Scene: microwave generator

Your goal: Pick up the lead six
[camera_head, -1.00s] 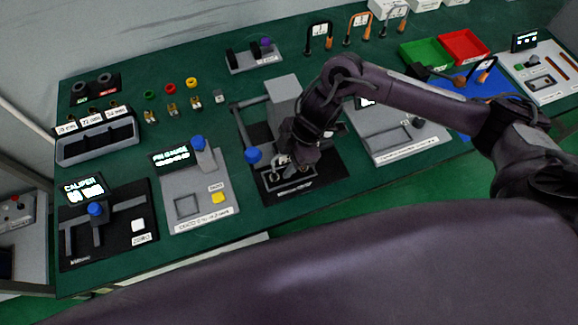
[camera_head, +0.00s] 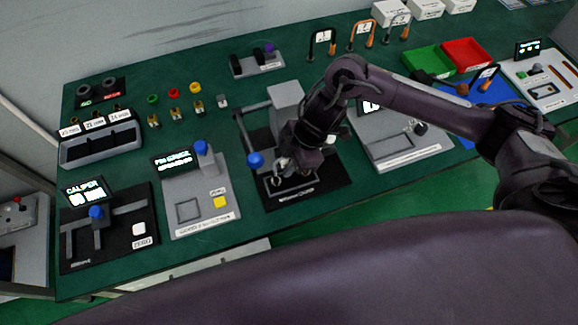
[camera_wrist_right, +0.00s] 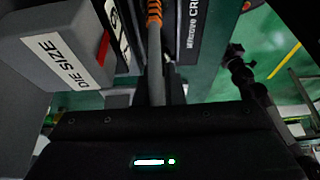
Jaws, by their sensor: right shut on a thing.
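My right gripper (camera_head: 290,167) reaches down over the front of the black crimping press (camera_head: 322,195), right of its blue-knobbed lever. In the right wrist view a lead (camera_wrist_right: 155,60) with a grey cable and an orange ribbed sleeve runs up from the gripper, between the "DIE SIZE" block and the press plate. The gripper is shut on this lead. Its number cannot be read, and its far end is out of view. Other U-shaped leads stand at the back: one black and orange (camera_head: 322,42), one orange (camera_head: 365,35) and one greyish (camera_head: 400,27). My left gripper is not in view.
The press's grey "DIE SIZE" block (camera_wrist_right: 62,45) stands close on the left in the wrist view. A pin gauge station (camera_head: 190,212) and a caliper station (camera_head: 125,238) lie left of the press. Green (camera_head: 428,60) and red (camera_head: 465,52) trays stand at the back right.

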